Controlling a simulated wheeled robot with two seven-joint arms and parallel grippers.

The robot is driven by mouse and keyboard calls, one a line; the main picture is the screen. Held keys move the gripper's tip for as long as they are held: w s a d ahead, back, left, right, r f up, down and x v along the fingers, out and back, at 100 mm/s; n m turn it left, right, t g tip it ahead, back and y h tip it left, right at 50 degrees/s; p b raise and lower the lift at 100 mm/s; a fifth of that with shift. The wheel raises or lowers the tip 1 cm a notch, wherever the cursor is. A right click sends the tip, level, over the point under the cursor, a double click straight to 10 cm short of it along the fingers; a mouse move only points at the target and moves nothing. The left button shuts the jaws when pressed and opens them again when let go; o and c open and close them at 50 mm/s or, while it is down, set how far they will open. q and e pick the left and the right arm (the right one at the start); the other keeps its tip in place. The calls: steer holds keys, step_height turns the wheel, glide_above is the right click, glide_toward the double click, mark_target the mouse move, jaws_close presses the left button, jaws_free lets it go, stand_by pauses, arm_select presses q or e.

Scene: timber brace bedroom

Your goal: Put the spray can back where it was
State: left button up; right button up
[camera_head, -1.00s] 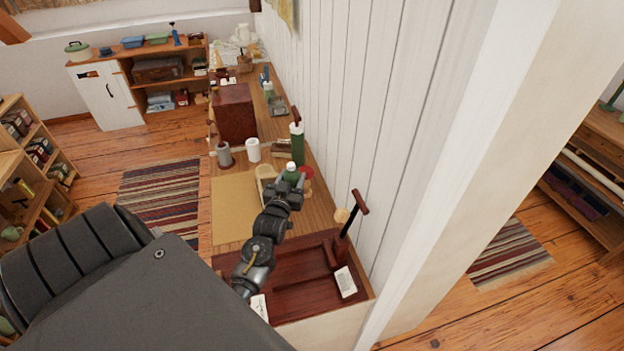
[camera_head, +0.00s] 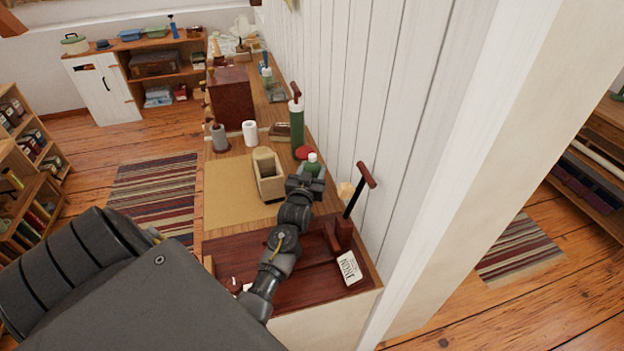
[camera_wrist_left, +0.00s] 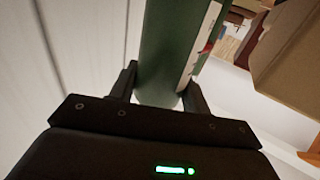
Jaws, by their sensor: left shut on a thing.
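The green spray can with a white cap (camera_head: 313,163) is upright over the right side of the long wooden counter, near the white plank wall. My left gripper (camera_head: 307,186) is shut on it; the jaws hide its lower part. In the left wrist view the can's green body (camera_wrist_left: 172,45), with a pale label strip, stands between the two dark fingers (camera_wrist_left: 160,92). I cannot tell whether its base touches the counter. My right gripper is not in view.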

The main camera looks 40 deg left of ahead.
arm_select(q)
steer(key=shift+f, duration=0.45)
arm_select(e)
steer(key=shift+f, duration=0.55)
arm_select(q)
steer(key=shift+f, duration=0.1)
steer(key=shift+f+b, duration=0.4)
steer(key=shift+f, duration=0.15)
steer(key=o, duration=1.2)
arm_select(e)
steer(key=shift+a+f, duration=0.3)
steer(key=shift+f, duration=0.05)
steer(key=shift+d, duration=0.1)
